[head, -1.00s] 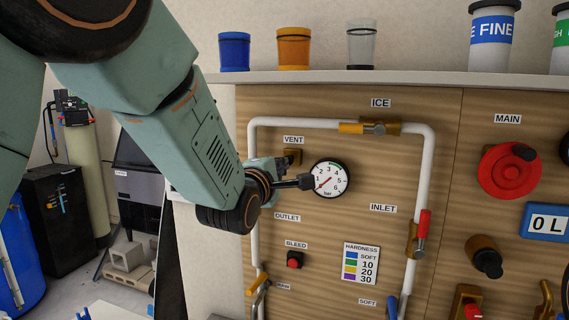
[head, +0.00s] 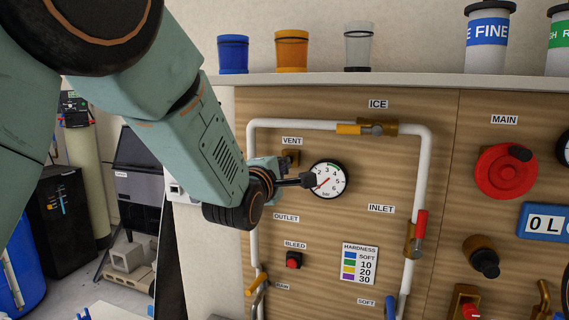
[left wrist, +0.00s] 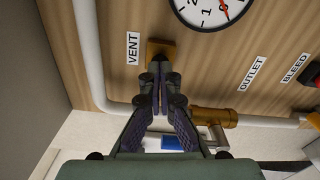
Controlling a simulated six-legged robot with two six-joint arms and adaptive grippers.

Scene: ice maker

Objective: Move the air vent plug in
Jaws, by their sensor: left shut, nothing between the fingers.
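The brass vent fitting (head: 291,156) sits on the wooden panel below the VENT label. In the left wrist view the square brass fitting (left wrist: 161,47) has a dark part at its centre. My left gripper (head: 283,164) is right at the fitting in the head view, mostly hidden by my own arm. In the left wrist view its fingers (left wrist: 160,78) are drawn together with nothing between them, their tips against or just short of the dark part. I cannot tell whether they touch it. My right gripper is out of view.
A pressure gauge (head: 328,180) is right of the vent. A white pipe (head: 251,210) runs down just left of it, with a brass valve (head: 256,286) lower down. A red bleed button (head: 293,260) is below. Cups stand on the shelf (head: 400,80) above.

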